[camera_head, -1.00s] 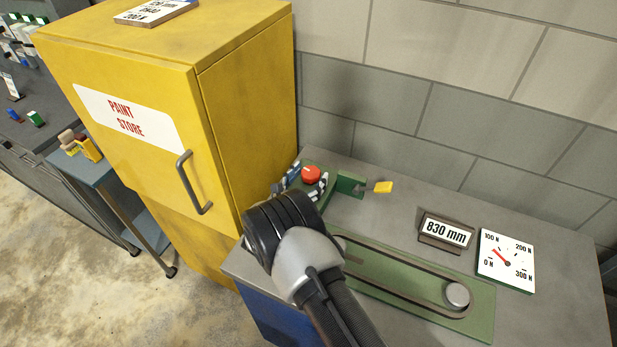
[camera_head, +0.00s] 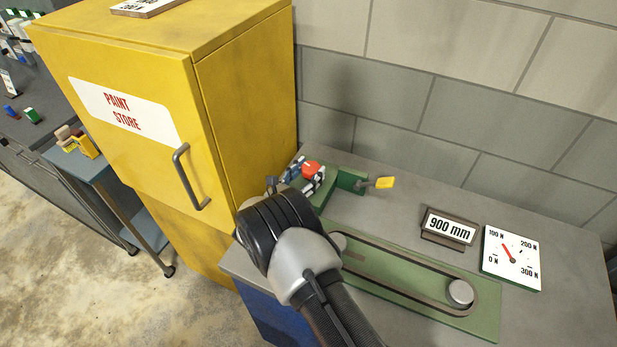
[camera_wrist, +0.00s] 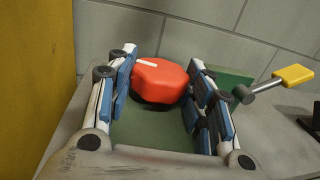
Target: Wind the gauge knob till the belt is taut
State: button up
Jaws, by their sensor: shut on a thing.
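The red knob (camera_head: 311,169) stands on a green base at the back left of the bench. In the wrist view the knob (camera_wrist: 159,80) has a white mark on top, pointing left. My gripper (camera_wrist: 160,88) has its blue-padded fingers on either side of the knob, shut on it. The belt (camera_head: 405,284) runs around two pulleys on a green plate (camera_head: 484,324); its left end is partly behind my arm. The gauge dial (camera_head: 511,258) has a red needle between 0 N and 100 N, nearer 100 N. The display (camera_head: 449,229) reads 900 mm.
A yellow lever (camera_head: 385,183) sticks out from a green block just right of the knob. A yellow paint store cabinet (camera_head: 120,150) stands close on the left. A grey block wall is behind. The bench between the lever and display is clear.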

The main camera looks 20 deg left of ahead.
dwell(0.3)
jog(key=o, duration=1.1)
jog(key=v, duration=1.2)
jog(key=shift+a+r, duration=0.1)
